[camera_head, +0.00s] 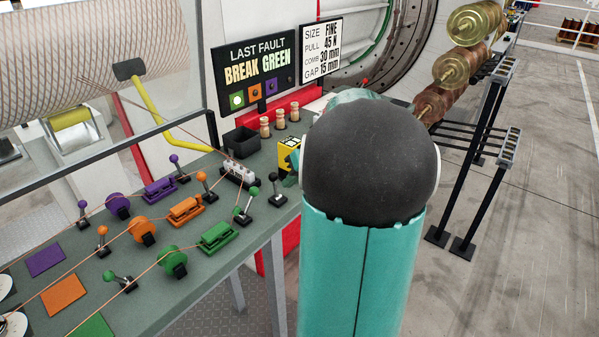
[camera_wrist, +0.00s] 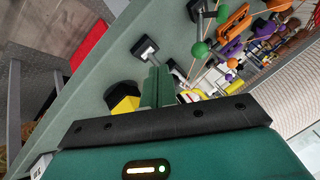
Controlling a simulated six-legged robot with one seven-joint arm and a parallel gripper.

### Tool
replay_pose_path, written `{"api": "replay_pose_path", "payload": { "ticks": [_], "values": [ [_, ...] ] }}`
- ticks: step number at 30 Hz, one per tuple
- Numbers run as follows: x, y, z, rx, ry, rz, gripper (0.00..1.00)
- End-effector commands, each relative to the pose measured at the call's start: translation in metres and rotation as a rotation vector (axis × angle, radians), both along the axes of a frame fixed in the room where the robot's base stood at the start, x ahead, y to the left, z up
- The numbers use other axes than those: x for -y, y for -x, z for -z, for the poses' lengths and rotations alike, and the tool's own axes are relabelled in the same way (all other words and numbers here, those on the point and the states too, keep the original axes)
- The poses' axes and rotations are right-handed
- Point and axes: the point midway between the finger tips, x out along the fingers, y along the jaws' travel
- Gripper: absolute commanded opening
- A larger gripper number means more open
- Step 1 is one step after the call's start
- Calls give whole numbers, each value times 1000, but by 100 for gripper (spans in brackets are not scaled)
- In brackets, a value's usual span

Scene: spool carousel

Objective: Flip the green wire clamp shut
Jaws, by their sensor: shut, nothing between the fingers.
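The green clamp-like block (camera_head: 217,236) sits on its plate on the grey-green bench in the head view, with a copper wire running to it. Beside it a lever with a green knob (camera_head: 239,212) stands tilted; a green ball knob (camera_wrist: 200,48) also shows in the wrist view. I cannot tell which of these parts is the clamp's flap. My gripper (camera_wrist: 162,72) is shut and empty, low over the bench near a small black-and-white lever base (camera_wrist: 146,47). The green knob is apart from the fingers, up and right. In the head view my arm hides most of the gripper.
A yellow-and-black block (camera_wrist: 124,97) is close left of my fingers; it also shows in the head view (camera_head: 288,155). Orange (camera_head: 185,211) and purple (camera_head: 159,190) blocks with levers line the bench. A fault board (camera_head: 255,70) reads "BREAK GREEN".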

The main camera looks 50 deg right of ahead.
Motion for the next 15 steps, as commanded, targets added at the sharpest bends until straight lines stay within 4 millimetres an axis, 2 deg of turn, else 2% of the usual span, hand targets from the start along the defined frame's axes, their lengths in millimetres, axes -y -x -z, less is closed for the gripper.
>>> {"api": "replay_pose_path", "payload": {
  "ticks": [5,9,15],
  "values": [
    [-8,-22,29,-2,-3,-3,0],
    [-28,-33,22,1,2,-4,0],
    [-39,-41,19,0,1,-2,0]
  ]
}}
